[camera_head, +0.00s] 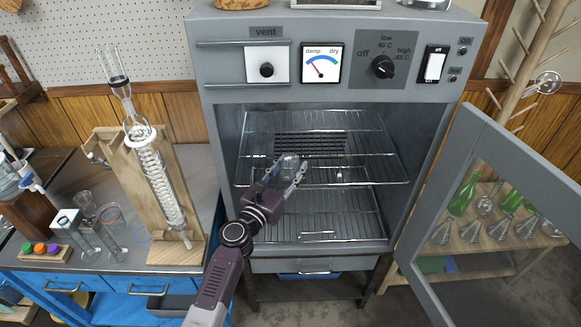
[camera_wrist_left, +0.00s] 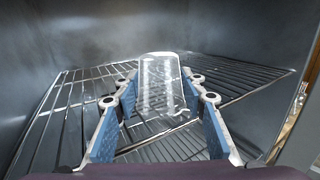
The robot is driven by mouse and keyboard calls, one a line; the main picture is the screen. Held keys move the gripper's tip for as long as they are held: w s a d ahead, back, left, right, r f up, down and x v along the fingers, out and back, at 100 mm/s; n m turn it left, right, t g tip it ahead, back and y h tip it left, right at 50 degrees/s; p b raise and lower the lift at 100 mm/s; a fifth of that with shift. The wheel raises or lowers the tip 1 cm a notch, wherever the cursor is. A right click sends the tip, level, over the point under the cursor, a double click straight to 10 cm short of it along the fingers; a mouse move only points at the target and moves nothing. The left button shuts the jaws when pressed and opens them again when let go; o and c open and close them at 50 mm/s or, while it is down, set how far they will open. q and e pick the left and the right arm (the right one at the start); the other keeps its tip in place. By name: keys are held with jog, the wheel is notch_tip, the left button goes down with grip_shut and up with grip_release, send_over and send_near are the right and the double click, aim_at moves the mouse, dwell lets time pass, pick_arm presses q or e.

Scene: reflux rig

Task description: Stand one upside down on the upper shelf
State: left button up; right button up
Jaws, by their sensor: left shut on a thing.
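My left gripper (camera_head: 287,173) reaches into the open drying cabinet (camera_head: 226,125) at the height of the upper shelf (camera_head: 372,168). It is shut on a clear glass vessel (camera_head: 290,162), which shows faintly between the fingers. In the left wrist view the glass vessel (camera_wrist_left: 160,82) is between the blue finger pads of the left gripper (camera_wrist_left: 160,115), with wire rack bars seen through it. Which end is its mouth, and whether it touches the rack, I cannot tell. My right gripper is in neither view.
The lower shelf (camera_head: 350,215) looks bare, and the upper shelf is clear right of the gripper. The cabinet door (camera_head: 470,135) stands open to the right. At left, a glass coil condenser (camera_head: 160,180) stands on a wooden stand on the bench. Flasks stand behind the door glass.

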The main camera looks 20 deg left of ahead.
pick_arm(q)
jog(key=shift+f, duration=0.15)
jog(key=shift+f+b, duration=0.4)
jog(key=shift+b, duration=0.15)
jog(key=o, duration=0.8)
jog(key=shift+r, duration=0.1)
jog(key=shift+s, duration=0.1)
jog(key=v, duration=1.2)
